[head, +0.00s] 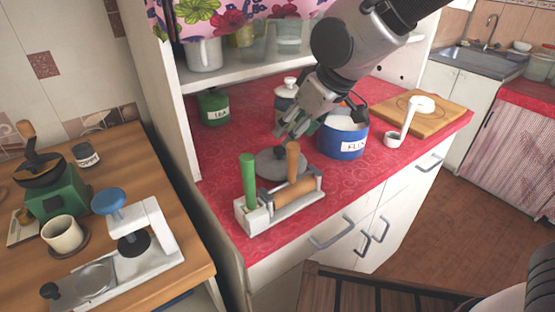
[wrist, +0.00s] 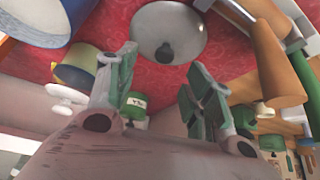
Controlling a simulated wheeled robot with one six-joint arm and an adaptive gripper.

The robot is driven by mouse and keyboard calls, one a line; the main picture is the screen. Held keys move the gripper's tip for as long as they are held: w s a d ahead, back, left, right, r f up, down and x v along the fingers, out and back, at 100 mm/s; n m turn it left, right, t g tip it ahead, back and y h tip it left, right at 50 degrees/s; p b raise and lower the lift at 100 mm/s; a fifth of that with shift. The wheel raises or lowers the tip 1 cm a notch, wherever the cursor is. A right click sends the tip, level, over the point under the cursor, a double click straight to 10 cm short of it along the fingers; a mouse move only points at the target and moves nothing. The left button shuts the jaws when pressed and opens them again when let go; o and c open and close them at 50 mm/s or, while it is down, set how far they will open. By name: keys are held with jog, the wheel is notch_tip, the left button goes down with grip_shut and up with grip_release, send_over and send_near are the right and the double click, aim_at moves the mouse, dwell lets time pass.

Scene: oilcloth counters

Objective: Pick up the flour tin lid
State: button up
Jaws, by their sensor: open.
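The flour tin lid is a round grey disc (head: 268,166) lying on the red counter, behind a small white rack and left of the flour tin. In the wrist view the lid (wrist: 147,30) is at the top middle, with its dark knob (wrist: 166,53) showing. The blue flour tin (head: 341,146) stands uncovered on the counter, its label partly hidden. My gripper (head: 290,134) is above the lid, its fingers pointing down. In the wrist view my gripper (wrist: 162,68) is open and empty, with the knob showing between its spread fingertips.
The white rack (head: 256,221) holds a green-handled tool (head: 248,180) and wooden-handled tools (head: 293,160) close in front of the lid. A green tea tin (head: 213,107) stands behind. A wooden board (head: 443,115) with a white scoop (head: 392,139) is at right. A shelf (head: 250,68) overhangs the back.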

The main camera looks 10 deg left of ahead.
aim_at(280, 149)
jog(key=x, duration=0.7)
jog(key=shift+s+a, duration=0.2)
jog(key=shift+s, duration=0.1)
jog(key=c, duration=1.1)
